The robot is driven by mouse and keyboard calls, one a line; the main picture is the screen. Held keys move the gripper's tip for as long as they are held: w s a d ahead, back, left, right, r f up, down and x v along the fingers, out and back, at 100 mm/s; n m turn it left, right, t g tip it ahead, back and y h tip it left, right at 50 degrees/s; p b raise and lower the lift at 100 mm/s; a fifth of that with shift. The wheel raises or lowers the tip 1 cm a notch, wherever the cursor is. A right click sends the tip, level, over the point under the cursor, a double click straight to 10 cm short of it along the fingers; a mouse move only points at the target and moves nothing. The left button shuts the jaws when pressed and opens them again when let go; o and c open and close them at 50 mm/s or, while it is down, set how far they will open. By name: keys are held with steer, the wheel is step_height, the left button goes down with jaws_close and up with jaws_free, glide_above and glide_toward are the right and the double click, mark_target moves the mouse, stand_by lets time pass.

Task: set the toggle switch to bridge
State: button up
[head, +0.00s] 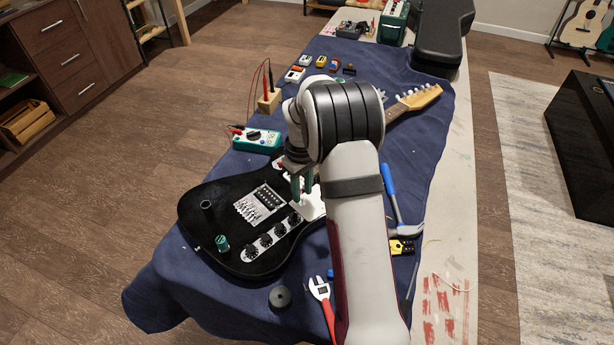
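The black electric guitar body (202,229) lies on the blue cloth, with a metal bridge (262,204) and a row of dark knobs on a light control plate (250,253). My gripper (302,197) points down over the white pickguard (311,209), at the right end of the knob row. Its two green fingers look slightly apart, with pale surface showing between them. I cannot make out the toggle switch or its position; the fingers and my arm cover part of that area. Whether the fingertips touch anything is unclear.
A green cylinder (222,244) and a dark ring (206,205) sit on the guitar body. A teal multimeter (258,140) stands behind it. A hammer (393,200) and red-handled wrench (325,303) lie at the right and front. A dark round piece (280,296) lies in front.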

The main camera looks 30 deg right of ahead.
steer(key=shift+f, duration=1.5)
stand_by(0.4)
steer(key=shift+r, duration=0.2)
steer(key=shift+r, duration=0.3)
steer(key=c, duration=0.3)
